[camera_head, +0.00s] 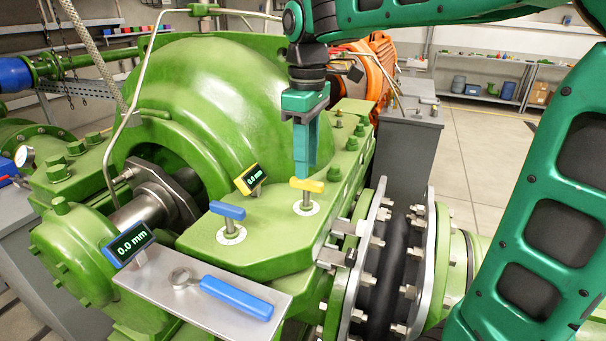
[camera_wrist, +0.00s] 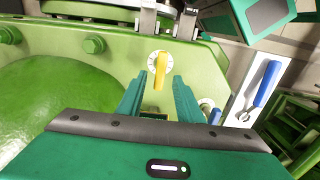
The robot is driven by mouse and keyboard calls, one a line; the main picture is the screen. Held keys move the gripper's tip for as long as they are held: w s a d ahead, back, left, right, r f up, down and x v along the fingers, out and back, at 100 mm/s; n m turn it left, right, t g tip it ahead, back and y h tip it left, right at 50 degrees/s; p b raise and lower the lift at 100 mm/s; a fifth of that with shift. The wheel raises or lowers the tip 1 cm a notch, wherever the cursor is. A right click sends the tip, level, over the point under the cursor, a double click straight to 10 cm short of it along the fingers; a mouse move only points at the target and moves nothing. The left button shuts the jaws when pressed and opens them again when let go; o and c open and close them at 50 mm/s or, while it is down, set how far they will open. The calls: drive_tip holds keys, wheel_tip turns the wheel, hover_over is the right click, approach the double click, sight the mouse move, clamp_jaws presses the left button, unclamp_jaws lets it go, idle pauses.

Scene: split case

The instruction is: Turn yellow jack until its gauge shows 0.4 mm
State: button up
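The yellow jack (camera_head: 307,185) has a yellow bar handle over a white dial on the green casing. In the wrist view the yellow jack (camera_wrist: 160,72) lies between and just beyond the fingertips. My gripper (camera_head: 305,172) points down right above it. In the wrist view my gripper (camera_wrist: 158,84) is open, a finger on each side of the handle's near end, with visible gaps. Whether the fingertips reach down to handle height is unclear. The yellow gauge (camera_head: 250,179) reads 0.0 mm.
A blue jack (camera_head: 228,211) stands left of the yellow one, with a blue gauge (camera_head: 129,242) reading 0.0 mm. A blue-handled wrench (camera_head: 236,297) lies on a grey plate (camera_head: 150,284). A bolted flange coupling (camera_head: 385,260) is close on the right.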

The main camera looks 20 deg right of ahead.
sight(307, 194)
drive_tip(key=shift+f, duration=1.85)
drive_tip(key=shift+c, duration=0.6)
clamp_jaws()
drive_tip(key=shift+a, duration=0.1)
